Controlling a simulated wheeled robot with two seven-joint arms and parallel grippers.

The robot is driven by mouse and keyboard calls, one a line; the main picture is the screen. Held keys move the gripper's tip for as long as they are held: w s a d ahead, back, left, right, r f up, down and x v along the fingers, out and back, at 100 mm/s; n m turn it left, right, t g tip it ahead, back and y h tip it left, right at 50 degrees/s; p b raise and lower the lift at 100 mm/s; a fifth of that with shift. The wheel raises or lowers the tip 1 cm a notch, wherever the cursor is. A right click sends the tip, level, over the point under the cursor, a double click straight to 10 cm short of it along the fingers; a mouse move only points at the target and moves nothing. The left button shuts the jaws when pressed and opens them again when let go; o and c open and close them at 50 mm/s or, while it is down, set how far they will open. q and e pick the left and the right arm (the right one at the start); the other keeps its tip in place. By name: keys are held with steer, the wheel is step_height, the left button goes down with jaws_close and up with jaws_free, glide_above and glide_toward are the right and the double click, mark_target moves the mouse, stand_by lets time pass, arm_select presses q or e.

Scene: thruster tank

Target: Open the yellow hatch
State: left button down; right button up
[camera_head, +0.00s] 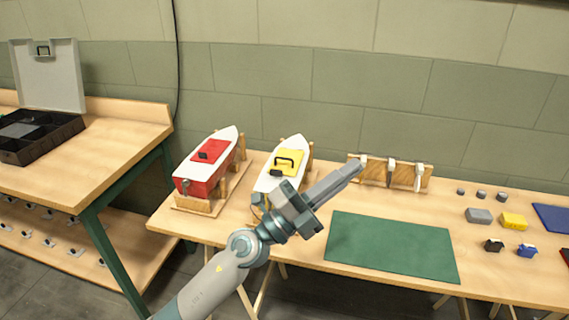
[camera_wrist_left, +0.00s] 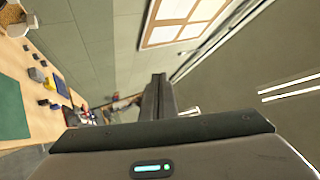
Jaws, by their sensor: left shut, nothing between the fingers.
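The yellow hatch (camera_head: 282,160) lies shut on the deck of a white boat (camera_head: 269,181) on the table, with a black handle (camera_head: 290,157) on it. My left gripper (camera_head: 354,168) is shut and empty. In the head view it appears to the right of this boat, pointing up and right, and the arm covers part of the boat's near end. In the left wrist view the shut fingers (camera_wrist_left: 158,95) point away from the table. My right gripper is in neither view.
A second boat with a red hatch (camera_head: 209,150) stands to the left. A wooden rack (camera_head: 390,172) with several grey fittings is at the back. A green mat (camera_head: 390,247) lies right of my arm. Several small blocks, including a yellow one (camera_head: 514,221), are at the far right.

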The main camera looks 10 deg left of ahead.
arm_select(q)
steer(key=d+f+m+g, duration=0.2)
steer(key=d+m+g, duration=0.3)
steer(key=m+g, duration=0.2)
steer(key=w+a+f+m+g+y, duration=0.2)
steer(key=w+a+f+m+y, duration=0.2)
steer(key=w+f+y, duration=0.5)
steer(key=w+a+r+n+t+y, duration=0.1)
steer(key=w+a+y, duration=0.3)
steer(key=a, duration=0.5)
steer(key=w+a+r+n+t+y, duration=0.1)
steer(key=w+a+y, duration=0.4)
steer(key=a, duration=0.5)
steer(key=shift+r+n+y, duration=0.4)
steer(key=shift+r, duration=0.05)
